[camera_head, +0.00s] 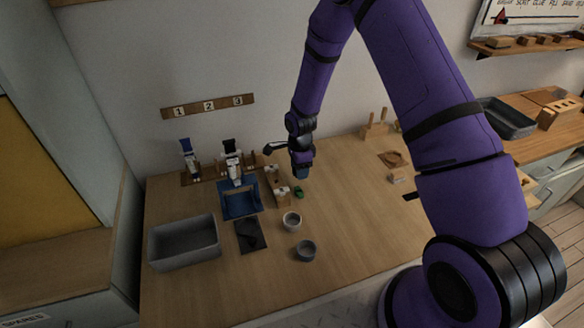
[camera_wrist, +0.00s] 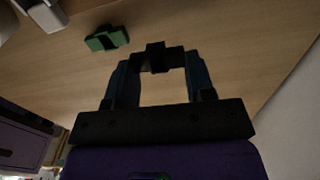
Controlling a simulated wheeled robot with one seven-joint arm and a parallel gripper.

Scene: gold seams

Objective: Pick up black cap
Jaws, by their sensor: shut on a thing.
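My gripper (camera_head: 301,176) is above the wooden table, over and close to a green block, in the head view. In the wrist view my gripper (camera_wrist: 157,60) is shut on a small black piece, which looks like the black cap (camera_wrist: 156,55). It is held between the fingertips, clear of the table. Its outline merges with the dark fingertips, and I cannot make it out in the head view. A black-topped white bottle (camera_head: 231,160) stands in the rack under the number 2.
A green block (camera_head: 298,192) with a black band lies on the table (camera_head: 350,220). It also shows in the wrist view (camera_wrist: 107,39). A grey bin (camera_head: 183,243), blue stand (camera_head: 239,201), wooden block (camera_head: 275,182) and two small cups (camera_head: 292,221) (camera_head: 306,250) stand nearby. The table's right front is clear.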

